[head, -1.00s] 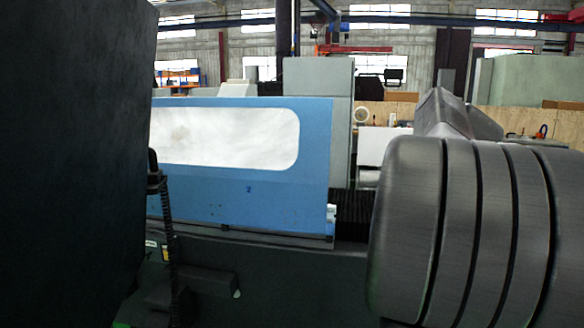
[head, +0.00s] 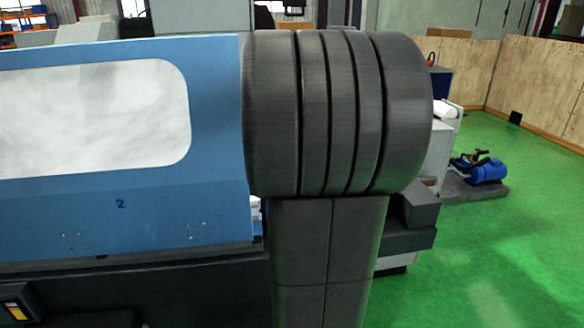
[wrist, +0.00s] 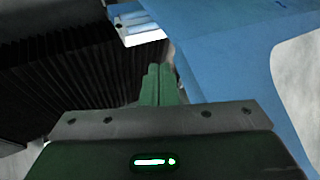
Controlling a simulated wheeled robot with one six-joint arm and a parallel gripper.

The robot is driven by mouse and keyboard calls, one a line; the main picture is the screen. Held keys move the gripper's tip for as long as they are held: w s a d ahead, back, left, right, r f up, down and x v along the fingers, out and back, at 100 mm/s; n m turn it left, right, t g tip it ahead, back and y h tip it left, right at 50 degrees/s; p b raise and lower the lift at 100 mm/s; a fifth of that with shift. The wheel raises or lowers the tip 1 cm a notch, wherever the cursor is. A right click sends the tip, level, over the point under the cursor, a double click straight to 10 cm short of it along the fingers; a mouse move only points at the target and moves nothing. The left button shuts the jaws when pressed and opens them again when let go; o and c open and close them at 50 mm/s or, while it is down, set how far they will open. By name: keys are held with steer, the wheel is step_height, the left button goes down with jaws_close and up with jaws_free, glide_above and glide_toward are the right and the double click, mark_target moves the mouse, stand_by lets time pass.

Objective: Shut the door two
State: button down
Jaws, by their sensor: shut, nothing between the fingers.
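Door two is a blue panel (head: 120,225) marked "2" with a large pale window, filling the left half of the head view. Its right edge runs up against my dark ribbed arm in the picture. In the wrist view the blue door (wrist: 225,40) fills the right side. My gripper (wrist: 160,72) shows in the wrist view with its green fingers together and nothing between them. The fingertips lie right beside the door's edge; I cannot tell whether they touch it. In the head view the gripper is hidden behind my arm.
Black ribbed bellows (wrist: 60,75) lie left of the fingers in the wrist view. A small whitish block (wrist: 142,33) sits beyond them by the door's edge. The green floor (head: 480,260) at right is mostly clear, with a blue machine (head: 488,172) farther back.

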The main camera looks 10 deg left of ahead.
steer(key=shift+s+a+r, duration=0.15)
steer(key=shift+a, duration=0.95)
